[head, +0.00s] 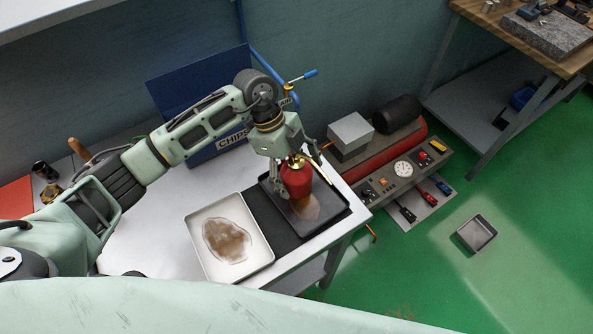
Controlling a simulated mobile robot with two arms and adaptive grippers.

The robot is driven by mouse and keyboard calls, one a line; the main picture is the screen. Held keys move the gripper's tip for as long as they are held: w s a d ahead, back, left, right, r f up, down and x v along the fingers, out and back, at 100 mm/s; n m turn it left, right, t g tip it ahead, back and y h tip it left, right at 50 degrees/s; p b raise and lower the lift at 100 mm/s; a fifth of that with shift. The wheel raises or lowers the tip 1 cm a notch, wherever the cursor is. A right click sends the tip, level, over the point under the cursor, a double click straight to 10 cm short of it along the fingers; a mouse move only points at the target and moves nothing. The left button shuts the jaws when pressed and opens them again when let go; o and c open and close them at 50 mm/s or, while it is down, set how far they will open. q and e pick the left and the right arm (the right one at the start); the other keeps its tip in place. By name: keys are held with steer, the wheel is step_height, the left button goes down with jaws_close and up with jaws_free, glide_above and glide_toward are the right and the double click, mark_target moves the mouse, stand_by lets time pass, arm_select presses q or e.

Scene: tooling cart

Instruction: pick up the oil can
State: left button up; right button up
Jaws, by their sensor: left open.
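The oil can (296,183) is red with a brass-coloured top and a thin spout pointing up to the right. It stands upright on a dark tray (335,214) at the right end of the white cart top. My left gripper (293,172) is directly over the can, pointing down, with its fingers around the can's upper part. It is open; whether a finger touches the can cannot be told. The gripper hides part of the can's top. My right gripper is not in view.
A pale tray (259,261) with a brown stain lies left of the dark tray. A blue chip bin (200,85) stands behind my arm. A red compressor (345,167) and a grey panel with a gauge stand on the floor to the right. Green floor beyond is mostly free.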

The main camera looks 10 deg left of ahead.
arm_select(q)
steer(key=shift+d+f, duration=0.1)
steer(key=shift+f, duration=0.1)
steer(key=c, duration=1.5)
steer(key=shift+r, duration=0.15)
